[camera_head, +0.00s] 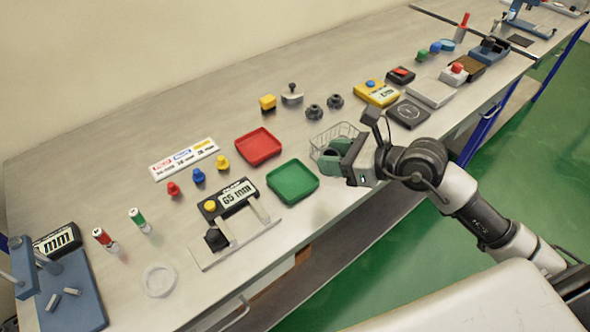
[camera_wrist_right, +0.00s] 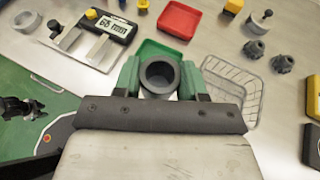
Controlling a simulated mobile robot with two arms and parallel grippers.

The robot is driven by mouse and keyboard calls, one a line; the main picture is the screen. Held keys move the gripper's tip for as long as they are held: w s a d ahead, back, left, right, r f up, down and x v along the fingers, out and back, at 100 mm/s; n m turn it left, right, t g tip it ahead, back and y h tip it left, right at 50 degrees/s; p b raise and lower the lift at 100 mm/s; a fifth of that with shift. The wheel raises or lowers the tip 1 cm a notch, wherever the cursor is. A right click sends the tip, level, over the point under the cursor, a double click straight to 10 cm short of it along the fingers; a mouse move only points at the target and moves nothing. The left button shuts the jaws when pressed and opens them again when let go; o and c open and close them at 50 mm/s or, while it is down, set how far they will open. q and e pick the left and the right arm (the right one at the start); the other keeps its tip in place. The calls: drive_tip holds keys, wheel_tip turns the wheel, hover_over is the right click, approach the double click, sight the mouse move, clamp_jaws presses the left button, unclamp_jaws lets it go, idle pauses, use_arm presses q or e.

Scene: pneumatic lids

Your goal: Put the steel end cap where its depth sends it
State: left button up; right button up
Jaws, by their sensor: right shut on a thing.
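My right gripper (camera_head: 333,156) is shut on the steel end cap (camera_wrist_right: 146,81), a dark grey round piece whose open hollow end faces the right wrist camera. The green fingers grip it from both sides, in front of the wire basket (camera_head: 318,150). A depth gauge (camera_head: 228,197) with a yellow button and a display reading about 65 mm stands at the front left; the digits are hard to read. A card (camera_head: 183,158) has red, blue and yellow labels with small mm figures. Red (camera_head: 259,146) and green (camera_head: 292,182) trays lie left of the gripper.
Red, blue and yellow pegs (camera_head: 197,176) stand below the card. Two dark knobs (camera_head: 314,112) sit behind the basket. A yellow device (camera_head: 376,93) and a dark scale (camera_head: 408,113) stand to the right.

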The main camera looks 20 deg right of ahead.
drive_tip(key=x, duration=0.4)
drive_tip(key=f+p+x, duration=0.1)
drive_tip(key=x, duration=0.4)
drive_tip(key=shift+f, duration=0.1)
drive_tip(key=shift+a+f, duration=0.1)
drive_tip(key=shift+f, duration=0.15)
wheel_tip(320, 180, down, 4)
drive_tip(key=shift+r+p, duration=0.1)
drive_tip(key=shift+p, duration=0.3)
drive_tip(key=shift+f, duration=0.2)
drive_tip(key=o, duration=1.2)
